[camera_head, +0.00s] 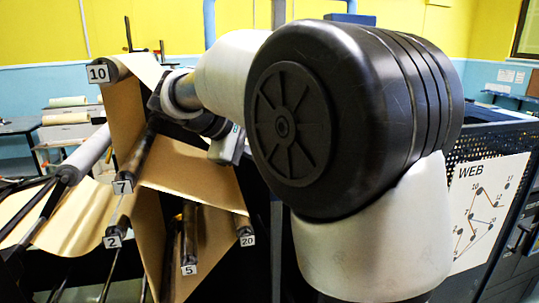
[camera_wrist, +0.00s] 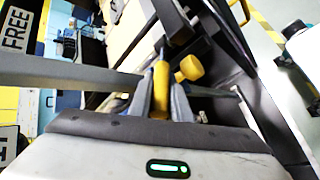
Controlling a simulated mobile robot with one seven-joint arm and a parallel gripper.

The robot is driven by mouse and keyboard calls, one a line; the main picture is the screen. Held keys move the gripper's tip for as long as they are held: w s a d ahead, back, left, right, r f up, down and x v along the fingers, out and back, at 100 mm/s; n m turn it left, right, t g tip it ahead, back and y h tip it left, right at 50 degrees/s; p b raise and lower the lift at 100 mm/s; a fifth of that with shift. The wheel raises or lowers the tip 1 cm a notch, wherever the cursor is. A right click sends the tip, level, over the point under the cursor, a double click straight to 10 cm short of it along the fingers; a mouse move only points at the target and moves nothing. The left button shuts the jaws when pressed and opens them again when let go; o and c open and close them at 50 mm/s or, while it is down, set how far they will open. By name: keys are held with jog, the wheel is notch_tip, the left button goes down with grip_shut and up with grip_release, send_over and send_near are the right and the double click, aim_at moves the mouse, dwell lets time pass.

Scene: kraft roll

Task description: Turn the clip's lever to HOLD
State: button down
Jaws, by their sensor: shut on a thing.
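In the wrist view my gripper (camera_wrist: 161,95) is shut on a yellow handle, which I take to be the clip's lever (camera_wrist: 161,78). The handle sits between the two grey fingers, and its far end meets dark metal. A FREE label (camera_wrist: 15,30) is at the upper left. No HOLD label can be read. In the head view my arm covers the clip and lever, and the fingertips cannot be made out.
A grey bar (camera_wrist: 70,75) crosses left of the fingers in the wrist view. In the head view, brown kraft web (camera_head: 185,170) runs over numbered rollers such as roller 7 (camera_head: 135,160). A dark perforated panel with a WEB diagram (camera_head: 485,210) stands at right.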

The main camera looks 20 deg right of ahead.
dwell(0.3)
jog(key=c, duration=1.6)
grip_release()
jog(key=shift+c, duration=0.2)
jog(key=p+v, duration=0.1)
jog(key=v, duration=1.6)
jog(key=shift+a, duration=0.2)
jog(key=shift+s+r, duration=0.1)
